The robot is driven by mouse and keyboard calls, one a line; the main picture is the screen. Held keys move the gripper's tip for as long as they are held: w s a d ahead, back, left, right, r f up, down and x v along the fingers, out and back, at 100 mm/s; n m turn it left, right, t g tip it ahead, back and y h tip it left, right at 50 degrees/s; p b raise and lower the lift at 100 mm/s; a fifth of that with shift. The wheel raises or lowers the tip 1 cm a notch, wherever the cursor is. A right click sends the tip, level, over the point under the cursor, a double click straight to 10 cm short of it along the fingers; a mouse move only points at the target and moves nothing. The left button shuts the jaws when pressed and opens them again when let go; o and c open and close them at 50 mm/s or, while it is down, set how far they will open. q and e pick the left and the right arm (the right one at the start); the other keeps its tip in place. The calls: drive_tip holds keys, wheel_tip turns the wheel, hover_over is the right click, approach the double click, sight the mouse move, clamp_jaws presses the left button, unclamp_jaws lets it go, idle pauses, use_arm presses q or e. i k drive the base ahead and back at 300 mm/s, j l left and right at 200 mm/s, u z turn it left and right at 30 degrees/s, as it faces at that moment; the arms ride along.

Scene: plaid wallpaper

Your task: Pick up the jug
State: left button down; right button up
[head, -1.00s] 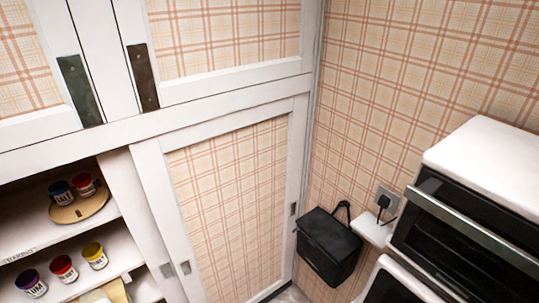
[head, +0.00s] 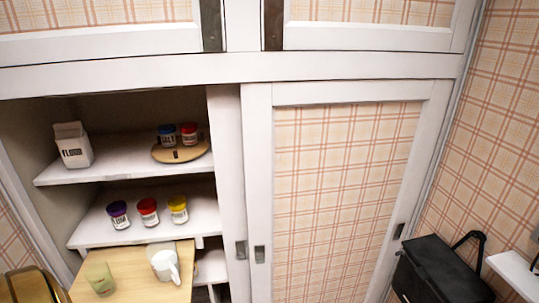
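A white jug (head: 164,263) with a handle on its right side stands upright on a light wooden board or pull-out surface (head: 135,273) at the lower left of the head view. A pale green cup (head: 100,278) stands to its left on the same surface. Neither of my grippers shows in the head view.
Open shelves above hold a flour carton (head: 73,145), several small labelled jars (head: 148,211) and a round wooden board (head: 181,150). A closed sliding door (head: 345,190) is to the right. A black box (head: 438,270) is at the lower right. A brass-coloured object (head: 32,287) is at the lower left.

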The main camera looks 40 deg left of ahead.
sight(161, 254)
drive_tip(key=u, duration=2.1)
